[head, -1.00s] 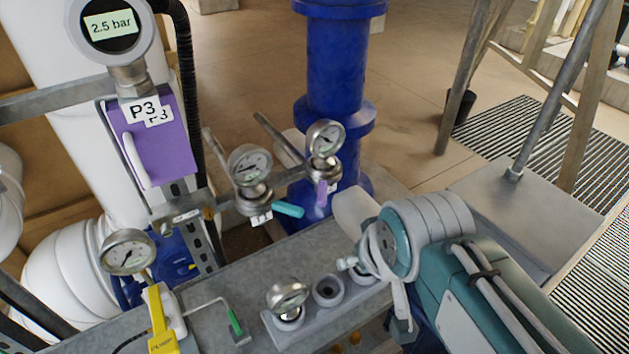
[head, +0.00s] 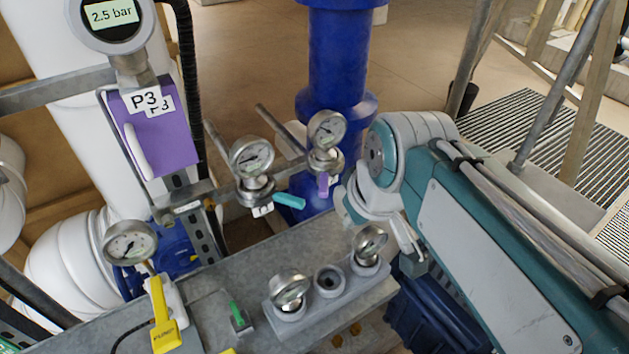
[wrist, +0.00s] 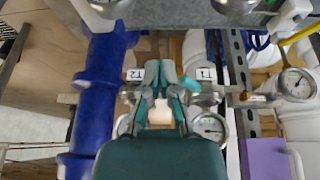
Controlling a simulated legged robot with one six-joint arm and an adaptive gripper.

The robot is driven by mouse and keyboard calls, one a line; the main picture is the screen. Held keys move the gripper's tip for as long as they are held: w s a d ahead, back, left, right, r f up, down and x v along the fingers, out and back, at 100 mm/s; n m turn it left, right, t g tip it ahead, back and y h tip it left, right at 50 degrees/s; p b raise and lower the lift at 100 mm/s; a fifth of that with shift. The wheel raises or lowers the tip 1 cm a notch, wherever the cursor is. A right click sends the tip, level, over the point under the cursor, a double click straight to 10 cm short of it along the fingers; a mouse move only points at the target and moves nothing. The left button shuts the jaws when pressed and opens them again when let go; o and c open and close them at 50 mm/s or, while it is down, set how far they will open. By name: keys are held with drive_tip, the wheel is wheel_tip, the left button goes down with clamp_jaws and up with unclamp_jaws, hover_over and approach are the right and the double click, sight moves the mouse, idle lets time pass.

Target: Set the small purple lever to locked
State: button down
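The small purple lever (head: 323,185) hangs below the right-hand of two small gauged valves, in front of the blue column. Its valve carries a round gauge (head: 327,129). A teal lever (head: 289,201) sits on the neighbouring valve to the left. My gripper (wrist: 160,68) shows in the wrist view with its fingertips close together and nothing visible between them. It lies between the T2 label (wrist: 134,74) and the T1 label (wrist: 206,73). The purple lever cannot be made out in the wrist view. In the head view my arm is just right of the purple lever; its fingertips are unclear there.
A purple box (head: 160,140) labelled P3 hangs at left under a 2.5 bar display (head: 111,15). A yellow handle (head: 162,318), a green lever (head: 237,314) and a grey block with gauges (head: 330,300) stand on the bench. The blue column (head: 335,60) rises behind the valves.

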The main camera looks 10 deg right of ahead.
sight(324, 185)
drive_tip(key=w+a+r+n+g+y, duration=0.2)
drive_tip(key=w+r+n, duration=0.4)
drive_tip(key=w+n, duration=0.5)
drive_tip(key=shift+w+a+r+g+y, duration=0.25)
drive_tip(key=shift+w+a+g+y, duration=0.15)
drive_tip(key=shift+a+g, duration=0.5)
drive_tip(key=shift+a+f, duration=0.1)
drive_tip(key=shift+a, duration=0.1)
drive_tip(key=s+x, duration=0.1)
drive_tip(key=x, duration=0.9)
drive_tip(key=d, duration=0.4)
